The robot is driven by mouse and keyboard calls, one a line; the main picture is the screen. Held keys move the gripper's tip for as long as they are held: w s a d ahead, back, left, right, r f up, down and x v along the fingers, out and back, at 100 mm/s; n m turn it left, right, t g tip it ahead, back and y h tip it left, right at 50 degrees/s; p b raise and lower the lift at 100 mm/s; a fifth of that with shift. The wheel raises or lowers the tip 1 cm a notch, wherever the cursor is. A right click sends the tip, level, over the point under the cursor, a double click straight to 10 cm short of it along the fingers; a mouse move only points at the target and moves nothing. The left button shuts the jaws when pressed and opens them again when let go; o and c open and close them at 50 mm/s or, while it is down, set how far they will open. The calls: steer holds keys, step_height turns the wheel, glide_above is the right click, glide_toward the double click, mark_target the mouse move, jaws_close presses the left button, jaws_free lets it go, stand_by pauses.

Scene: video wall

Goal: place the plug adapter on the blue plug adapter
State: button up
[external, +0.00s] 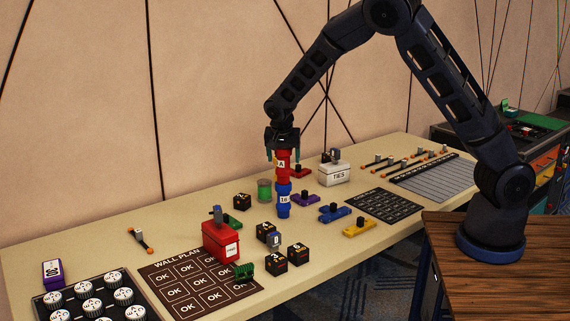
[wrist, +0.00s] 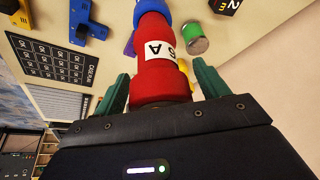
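The red plug adapter (external: 283,168), with a white label, stands upright on the blue plug adapter (external: 284,202); they appear to touch. The blue one stands on the table and has a white label too. In the wrist view the red adapter (wrist: 158,72) fills the space between the fingers, with the blue adapter (wrist: 150,8) beyond it. My gripper (external: 283,153) is around the top of the red adapter. Its green fingers (wrist: 160,84) are spread to either side, with narrow gaps showing. The exact contact between the two adapters is small and hard to see.
A green spool (external: 264,190) stands left of the stack. Purple (external: 305,199), blue (external: 334,213) and red (external: 300,172) brackets lie to the right. Several black cubes (external: 276,262), a red box (external: 221,241) and a white ties box (external: 333,173) are nearby. The table's back left is mostly clear.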

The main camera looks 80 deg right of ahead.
steer(key=v, duration=1.1)
steer(key=s+a+r+n+t+y, duration=0.2)
steer(key=s+a+r+n+y, duration=0.3)
steer(key=s+a+r, duration=0.55)
steer(key=s+a+r+n+t, duration=0.1)
steer(key=s+a+n, duration=0.5)
steer(key=s, duration=0.8)
steer(key=s+a+r+n+t, duration=0.1)
steer(key=s+a+r+n, duration=0.3)
steer(key=s+a+n, duration=0.3)
steer(key=s+a, duration=0.3)
steer(key=s, duration=0.4)
steer(key=shift+s+t+h, duration=0.15)
steer(key=shift+t+h, duration=0.15)
